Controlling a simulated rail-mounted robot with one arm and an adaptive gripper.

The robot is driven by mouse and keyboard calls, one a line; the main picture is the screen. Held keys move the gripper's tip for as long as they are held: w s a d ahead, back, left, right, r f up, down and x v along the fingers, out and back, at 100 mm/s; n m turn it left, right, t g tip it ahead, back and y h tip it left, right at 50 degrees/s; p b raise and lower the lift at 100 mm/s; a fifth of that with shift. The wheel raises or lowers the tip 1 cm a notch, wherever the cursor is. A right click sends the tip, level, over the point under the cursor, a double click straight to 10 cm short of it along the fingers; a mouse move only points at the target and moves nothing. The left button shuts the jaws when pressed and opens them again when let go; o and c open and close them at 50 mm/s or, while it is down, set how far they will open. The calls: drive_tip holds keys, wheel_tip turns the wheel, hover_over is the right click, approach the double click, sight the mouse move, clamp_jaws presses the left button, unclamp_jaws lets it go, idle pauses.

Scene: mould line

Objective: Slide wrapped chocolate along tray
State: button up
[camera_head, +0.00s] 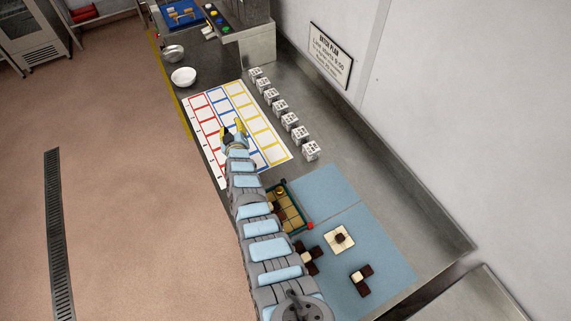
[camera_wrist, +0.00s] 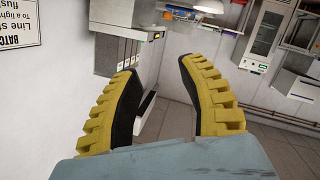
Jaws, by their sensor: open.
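A green-rimmed tray (camera_head: 299,204) with tan and brown squares lies on the bench, partly hidden behind my arm. A small gold round piece (camera_head: 280,191), perhaps the wrapped chocolate, sits at the tray's far end; its wrapping is too small to make out. My gripper (camera_head: 233,131) is up the bench from the tray, over the printed grid sheet in the head view, with no contact with the tray. In the wrist view my gripper (camera_wrist: 160,75) shows two yellow ribbed fingers spread apart with nothing between them. The tray does not show there.
The coloured grid sheet (camera_head: 265,128) lies beside a row of white dotted cubes (camera_head: 280,107). A blue mat (camera_head: 352,215) holds brown and cream chocolate pieces (camera_head: 339,238). A white bowl (camera_head: 183,77) stands farther up. A wall bounds the bench at right.

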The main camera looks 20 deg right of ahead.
drive_tip(key=s+d+n+g+y+b, duration=0.1)
drive_tip(key=s+d+n+g, duration=0.2)
drive_tip(key=s+g, duration=0.2)
drive_tip(key=s+d+r+n+g+y+b, duration=0.1)
drive_tip(key=s+g, duration=0.4)
drive_tip(key=s, duration=0.5)
drive_tip(key=s+d+n+g+y+b, duration=0.2)
drive_tip(key=s+d+n+g, duration=0.2)
drive_tip(key=s+d, duration=0.2)
drive_tip(key=shift+s+r+n+g, duration=0.2)
drive_tip(key=shift+s+n+g, duration=0.15)
drive_tip(key=shift+s, duration=0.55)
drive_tip(key=p, duration=0.1)
hover_over(280, 189)
drive_tip(key=shift+s+d+f, duration=0.1)
drive_tip(key=shift+f, duration=2.5)
drive_tip(key=shift+s+d+f, duration=0.1)
drive_tip(key=shift+f, duration=2.45)
drive_tip(key=shift+s+a+f, duration=0.1)
drive_tip(key=shift+f, duration=0.7)
drive_tip(key=shift+w+a+f, duration=0.1)
drive_tip(key=shift+w+f, duration=0.1)
drive_tip(key=shift+f, duration=0.25)
drive_tip(key=shift+w+a+f, duration=0.1)
drive_tip(key=shift+f, duration=2.15)
